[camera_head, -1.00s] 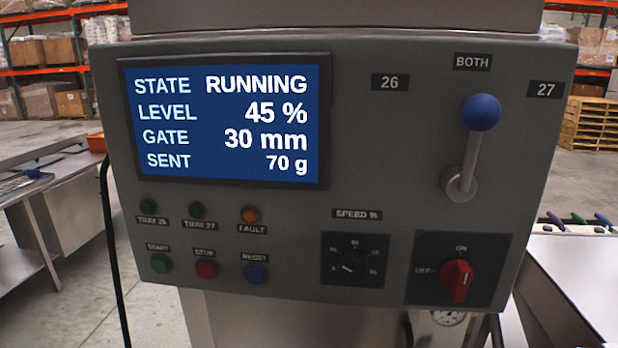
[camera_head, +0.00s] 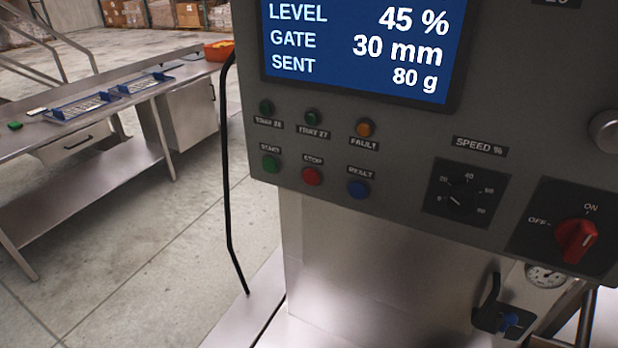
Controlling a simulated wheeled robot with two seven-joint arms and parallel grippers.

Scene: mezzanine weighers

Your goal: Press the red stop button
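The red stop button (camera_head: 312,176) sits in the bottom button row of the grey control panel (camera_head: 400,150), under a STOP label. The green start button (camera_head: 271,163) is to its left and a blue button (camera_head: 358,189) is to its right. The screen (camera_head: 365,45) above reads level 45 %, gate 30 mm and sent 80 g; its top line is out of view. Neither of my grippers is in view.
A red rotary switch (camera_head: 576,240) and a speed dial (camera_head: 462,198) are at the panel's right. A black cable (camera_head: 226,190) hangs at the panel's left edge. A steel bench (camera_head: 90,135) with blue trays stands at the left. Open floor lies between.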

